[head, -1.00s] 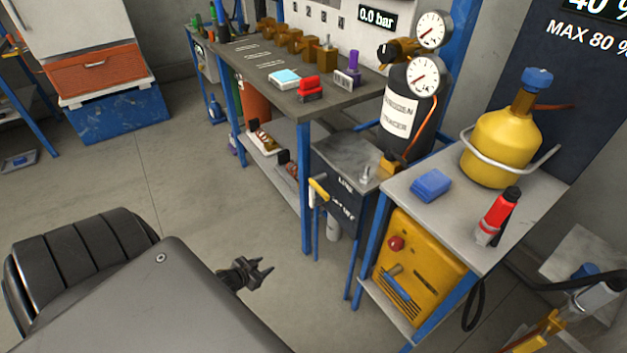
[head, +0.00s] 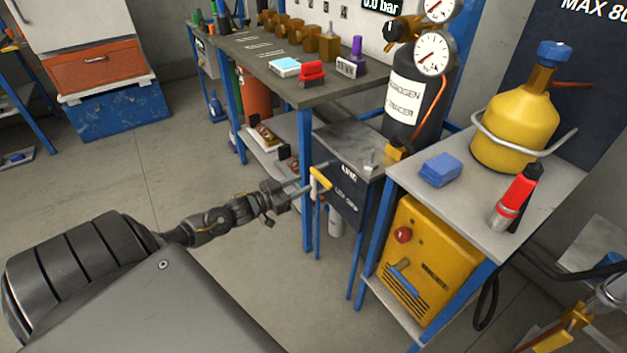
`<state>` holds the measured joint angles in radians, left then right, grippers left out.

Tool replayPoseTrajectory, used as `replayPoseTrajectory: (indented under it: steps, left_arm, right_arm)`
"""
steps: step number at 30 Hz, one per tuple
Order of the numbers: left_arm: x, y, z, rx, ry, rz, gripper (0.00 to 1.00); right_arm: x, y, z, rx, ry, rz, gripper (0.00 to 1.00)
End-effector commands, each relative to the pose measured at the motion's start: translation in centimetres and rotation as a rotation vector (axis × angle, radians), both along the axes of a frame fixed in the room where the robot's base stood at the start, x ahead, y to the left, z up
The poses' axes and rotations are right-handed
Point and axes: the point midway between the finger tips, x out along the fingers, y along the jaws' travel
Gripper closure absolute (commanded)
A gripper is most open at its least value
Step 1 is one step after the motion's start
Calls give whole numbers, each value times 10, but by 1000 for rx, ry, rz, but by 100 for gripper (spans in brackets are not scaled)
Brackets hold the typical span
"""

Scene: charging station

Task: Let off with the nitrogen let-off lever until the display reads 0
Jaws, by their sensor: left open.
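The let-off lever (head: 321,180), with a yellow grip and a pale lower part, sticks out from the left side of a dark box (head: 346,196) with white lettering. My left gripper (head: 304,188) is open, with its fingertips at the lever's left side. I cannot tell whether they touch it or reach around it. The display (head: 381,5) on the back panel is cut by the top edge and seems to read 0.0 bar. The black nitrogen bottle (head: 403,98) stands behind the box with round gauges (head: 433,54) above it. My right gripper is not in view.
A workbench (head: 296,90) with brass fittings and a red block (head: 312,74) stands behind the lever. A shelf (head: 262,139) lies below it. At right, a cart (head: 480,203) carries a yellow bottle (head: 514,130) and a blue block (head: 440,169).

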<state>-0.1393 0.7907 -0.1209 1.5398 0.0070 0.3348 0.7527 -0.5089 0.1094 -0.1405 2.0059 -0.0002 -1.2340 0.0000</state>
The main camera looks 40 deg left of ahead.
Motion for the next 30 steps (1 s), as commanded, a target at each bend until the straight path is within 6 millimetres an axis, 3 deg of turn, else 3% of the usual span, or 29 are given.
replayPoseTrajectory:
  steps: [3, 9, 21, 30]
  left_arm:
    - [22, -6, 0, -1, -4, 1, 58]
    - [46, -14, 0, -1, -2, 0, 58]
    - [53, -16, 0, 0, 1, 1, 58]
    - [53, -16, 0, 0, 0, 1, 95]
  right_arm:
    - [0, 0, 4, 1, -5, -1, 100]
    - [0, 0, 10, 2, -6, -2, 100]
    - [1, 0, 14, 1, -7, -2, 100]
    - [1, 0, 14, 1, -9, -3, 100]
